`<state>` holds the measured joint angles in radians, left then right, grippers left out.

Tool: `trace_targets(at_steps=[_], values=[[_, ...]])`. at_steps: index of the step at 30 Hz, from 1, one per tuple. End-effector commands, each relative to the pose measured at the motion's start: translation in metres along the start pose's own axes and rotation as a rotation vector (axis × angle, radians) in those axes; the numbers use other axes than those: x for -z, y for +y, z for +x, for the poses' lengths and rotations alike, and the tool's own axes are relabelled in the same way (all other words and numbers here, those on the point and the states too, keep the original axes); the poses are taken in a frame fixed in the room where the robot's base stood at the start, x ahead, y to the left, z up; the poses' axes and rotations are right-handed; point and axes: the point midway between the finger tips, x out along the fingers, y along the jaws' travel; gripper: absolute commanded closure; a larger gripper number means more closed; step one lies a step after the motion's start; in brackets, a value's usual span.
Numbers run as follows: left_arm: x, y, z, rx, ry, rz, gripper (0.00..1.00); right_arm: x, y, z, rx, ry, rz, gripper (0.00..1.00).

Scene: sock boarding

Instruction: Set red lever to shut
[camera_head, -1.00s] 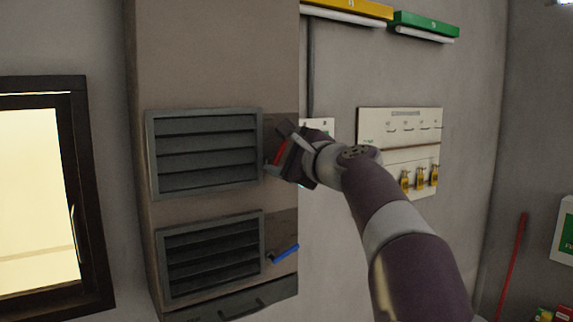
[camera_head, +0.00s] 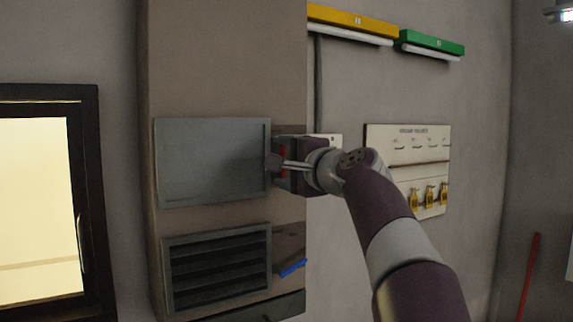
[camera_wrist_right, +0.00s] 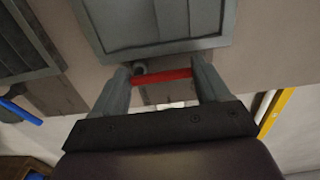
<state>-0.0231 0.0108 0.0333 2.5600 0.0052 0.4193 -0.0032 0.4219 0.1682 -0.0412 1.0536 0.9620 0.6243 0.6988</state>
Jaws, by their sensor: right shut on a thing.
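The red lever (camera_head: 283,155) is at the right edge of the upper louvre (camera_head: 212,162) on the brown duct. The louvre's slats lie flat, making one closed grey face. My right gripper (camera_head: 281,166) is at the lever and hides much of it in the head view. In the right wrist view, the red lever (camera_wrist_right: 162,77) spans between the two fingers of my right gripper (camera_wrist_right: 165,82), with its dark pivot by the left finger. The gripper is shut on the lever. My left gripper is not in view.
A lower louvre (camera_head: 217,271) with open slats has a blue lever (camera_head: 292,268) at its right, below my right gripper. A white panel (camera_head: 408,150) with hooks and yellow padlocks (camera_head: 429,197) hangs on the wall to the right. A lit window (camera_head: 35,205) is at the left.

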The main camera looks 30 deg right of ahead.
Motion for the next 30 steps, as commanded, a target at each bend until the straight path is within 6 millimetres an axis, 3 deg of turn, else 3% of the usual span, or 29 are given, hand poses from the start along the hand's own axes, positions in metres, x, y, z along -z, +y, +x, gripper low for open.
trace_targets(at_steps=[11,12,13,14,23,30], values=[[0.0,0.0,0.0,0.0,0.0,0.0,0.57,0.0,-0.002,-0.001,0.004,0.001,-0.007,0.55],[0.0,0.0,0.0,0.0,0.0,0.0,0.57,0.0,-0.002,-0.001,0.004,0.001,-0.007,0.12],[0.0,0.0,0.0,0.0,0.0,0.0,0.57,0.0,-0.002,-0.001,0.004,0.001,-0.007,0.02],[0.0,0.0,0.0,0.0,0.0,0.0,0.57,0.0,-0.002,-0.001,0.004,0.001,-0.007,0.0],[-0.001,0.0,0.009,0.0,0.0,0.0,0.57,0.0,0.003,-0.01,0.003,0.001,-0.006,0.0],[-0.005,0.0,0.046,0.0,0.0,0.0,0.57,0.001,0.006,-0.073,0.005,0.007,-0.009,0.0]])
